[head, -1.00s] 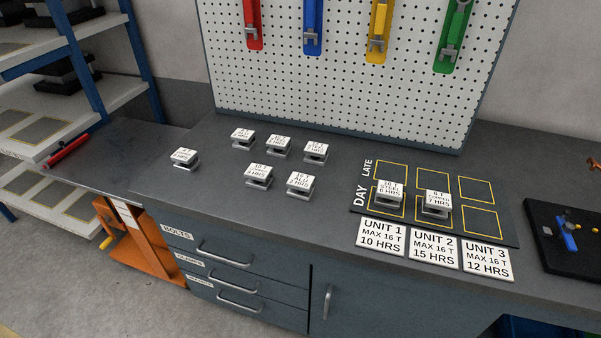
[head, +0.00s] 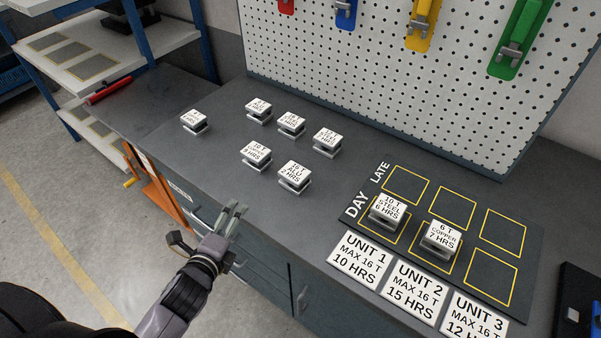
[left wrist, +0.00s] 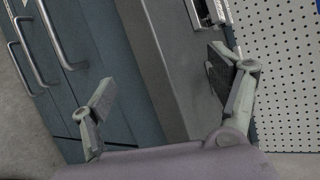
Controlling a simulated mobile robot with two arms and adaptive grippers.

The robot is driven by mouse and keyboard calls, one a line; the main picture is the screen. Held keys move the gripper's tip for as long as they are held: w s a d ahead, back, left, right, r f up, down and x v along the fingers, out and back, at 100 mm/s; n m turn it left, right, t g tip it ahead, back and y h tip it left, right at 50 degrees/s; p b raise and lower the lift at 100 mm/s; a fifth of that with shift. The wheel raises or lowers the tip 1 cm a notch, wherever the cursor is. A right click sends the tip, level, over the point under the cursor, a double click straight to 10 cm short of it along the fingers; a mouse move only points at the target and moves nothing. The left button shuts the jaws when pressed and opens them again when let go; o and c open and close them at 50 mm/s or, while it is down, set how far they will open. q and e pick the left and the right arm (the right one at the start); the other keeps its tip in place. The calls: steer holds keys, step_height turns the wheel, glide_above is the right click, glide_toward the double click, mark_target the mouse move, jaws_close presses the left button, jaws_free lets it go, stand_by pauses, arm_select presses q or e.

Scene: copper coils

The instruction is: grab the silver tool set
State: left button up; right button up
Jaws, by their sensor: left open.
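Several small silver blocks with white labelled tops stand on the grey counter. One labelled 16 T ALU (head: 294,177) is nearest my left gripper, with another block (head: 256,155) behind it to the left. Two more, 10 T STEEL (head: 387,210) and 6 T COPPER (head: 440,240), stand on the DAY row of the dark board. No one thing is marked as a tool set. My left gripper (head: 232,218) is open and empty at the counter's front edge, left of and nearer than the ALU block. The left wrist view shows its spread fingers (left wrist: 167,95) and part of a silver object (left wrist: 206,12) at the top.
The dark board (head: 350,215) has yellow squares, with white UNIT cards (head: 362,259) before it. A pegboard (head: 400,90) with coloured holders rises behind. Drawers and handles lie below the counter edge. A red bar (head: 108,93) lies at the left. Counter left of the blocks is clear.

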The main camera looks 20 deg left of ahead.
arm_select(q)
steer(key=d+r+m+t+h, duration=0.1)
steer(key=m+h, duration=0.1)
steer(key=m, duration=0.4)
steer(key=d+r+m+t+h, duration=0.1)
steer(key=m+h, duration=0.2)
steer(key=m, duration=0.4)
steer(key=d+r+m+t+h, duration=0.1)
steer(key=d+r+m+h, duration=0.1)
steer(key=m, duration=0.4)
steer(key=shift+w+m+h, duration=0.3)
steer(key=shift+w+h, duration=0.05)
steer(key=shift+h, duration=0.15)
steer(key=p, duration=0.3)
glide_toward(287, 178)
steer(key=x, duration=0.6)
steer(key=shift+w+d, duration=0.15)
steer(key=p+x, duration=0.1)
steer(key=x, duration=0.5)
steer(key=shift+w+d+f, duration=0.1)
steer(key=shift+w, duration=0.15)
arm_select(e)
steer(key=r, duration=0.2)
steer(key=w+d+r, duration=0.1)
steer(key=r, duration=0.1)
arm_select(q)
steer(key=shift+s, duration=0.1)
steer(key=shift+c, duration=0.6)
arm_select(e)
steer(key=shift+r, duration=0.1)
